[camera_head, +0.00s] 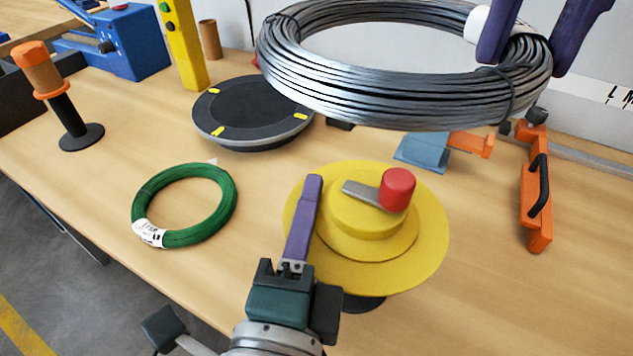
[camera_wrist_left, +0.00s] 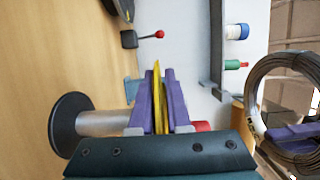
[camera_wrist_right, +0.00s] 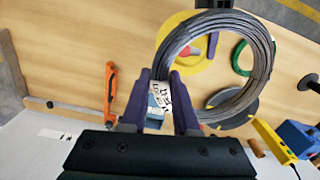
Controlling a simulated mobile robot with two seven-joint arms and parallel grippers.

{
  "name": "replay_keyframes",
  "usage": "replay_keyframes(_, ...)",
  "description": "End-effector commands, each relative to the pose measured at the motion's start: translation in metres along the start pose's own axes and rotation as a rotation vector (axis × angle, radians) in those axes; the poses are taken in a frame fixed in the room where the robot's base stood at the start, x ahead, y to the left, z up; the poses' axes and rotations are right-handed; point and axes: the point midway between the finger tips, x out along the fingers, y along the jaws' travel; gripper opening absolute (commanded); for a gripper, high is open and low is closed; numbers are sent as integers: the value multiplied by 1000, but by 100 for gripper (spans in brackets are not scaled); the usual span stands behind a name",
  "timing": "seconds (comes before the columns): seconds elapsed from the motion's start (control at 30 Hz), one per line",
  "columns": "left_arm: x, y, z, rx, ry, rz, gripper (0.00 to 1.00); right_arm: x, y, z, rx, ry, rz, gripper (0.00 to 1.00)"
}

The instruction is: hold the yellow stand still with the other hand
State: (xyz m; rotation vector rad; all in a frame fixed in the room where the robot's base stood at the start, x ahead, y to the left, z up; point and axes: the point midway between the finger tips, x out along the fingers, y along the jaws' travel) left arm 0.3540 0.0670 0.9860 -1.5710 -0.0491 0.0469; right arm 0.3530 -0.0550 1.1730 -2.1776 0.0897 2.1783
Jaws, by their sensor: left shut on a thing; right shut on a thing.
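The yellow stand (camera_head: 425,235) is a round disc with a stepped hub, a grey crank and a red knob (camera_head: 397,188). My left gripper (camera_head: 306,190) is shut on the rim of the yellow disc; in the left wrist view the disc's edge (camera_wrist_left: 157,95) shows thin between the purple fingers. My right gripper (camera_head: 527,35) is shut on the grey wire coil (camera_head: 370,88), at its white label (camera_wrist_right: 160,97). The coil hangs in the air behind and above the stand. The stand's foot is mostly hidden under the disc.
A green wire coil (camera_head: 185,238) lies left of the stand. A black round turntable (camera_head: 245,108) with yellow marks stands behind it. An orange-handled post (camera_head: 62,100) is at the far left. An orange clamp (camera_head: 537,195) is at right. The table's front left is clear.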

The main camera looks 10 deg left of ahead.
Motion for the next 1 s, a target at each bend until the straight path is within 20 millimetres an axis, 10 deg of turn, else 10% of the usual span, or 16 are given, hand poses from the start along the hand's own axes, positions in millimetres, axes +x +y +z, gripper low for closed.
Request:
replay_keyframes(0.57, -1, 2, 0, 3, 2, 7, 0, -1, 0, 0, 0, 2, -3, 0)
replay_keyframes(0.6, -1, 3, 0, 3, 2, 7, 16, -1, 0, 0, 0, 2, -3, 0)
replay_keyframes(1.0, 0, 1, 0, 1, 1, 3, 50, -1, 0, 0, 0, 2, -3, 0)
